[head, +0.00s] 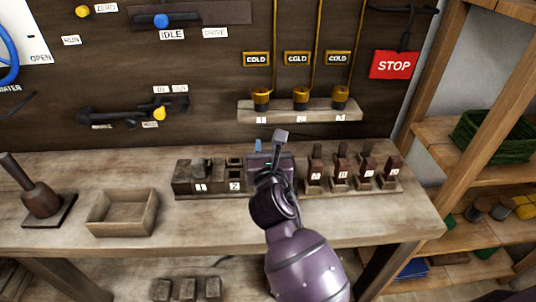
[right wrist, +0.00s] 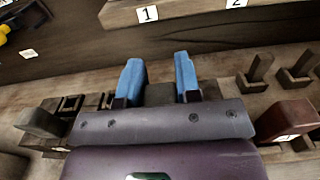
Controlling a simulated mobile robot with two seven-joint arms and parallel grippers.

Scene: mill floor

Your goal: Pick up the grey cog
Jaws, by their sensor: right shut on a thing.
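My right gripper (head: 259,147) reaches over the middle of the long slotted rack on the bench, its blue fingers pointing away from me. The right wrist view shows the two blue fingers (right wrist: 158,80) with a dark grey piece (right wrist: 160,94) between them. The gripper is shut on this piece, which I take for the grey cog. The gripper body hides most of it, so its teeth and whether it still touches the rack cannot be told. My left gripper is not in view.
The rack (head: 205,190) holds several brown upright pieces (head: 342,162) close on the right and a dark block (head: 201,170) on the left. An empty wooden tray (head: 122,212) and a dark-handled stamp-like tool (head: 40,198) stand further left. A ledge with brass cups (head: 300,108) is behind.

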